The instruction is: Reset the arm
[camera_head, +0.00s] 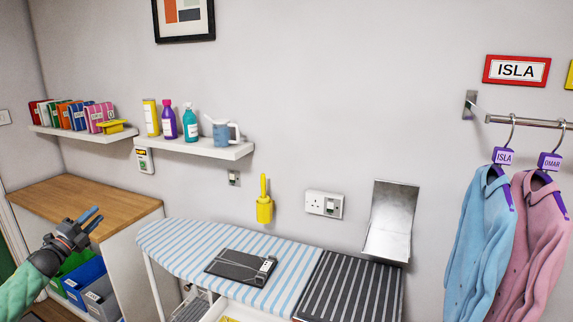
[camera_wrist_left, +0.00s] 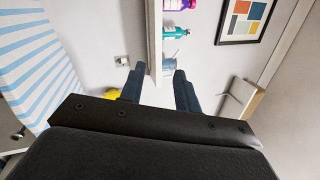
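My left gripper (camera_head: 91,219) comes in at the lower left of the head view, in front of the wooden-topped cabinet. Its two dark blue fingers are apart with nothing between them. In the left wrist view the same gripper (camera_wrist_left: 157,86) shows its fingers spread and empty, pointing toward the wall and shelf. It touches no object that I can see. My right arm and right gripper do not show in either view.
A striped ironing board (camera_head: 190,245) holds a dark tablet-like item (camera_head: 240,267). A wall shelf (camera_head: 200,149) carries bottles and a jug. The wooden-topped cabinet (camera_head: 95,203) has coloured bins below. Shirts (camera_head: 483,230) hang from a rail at right.

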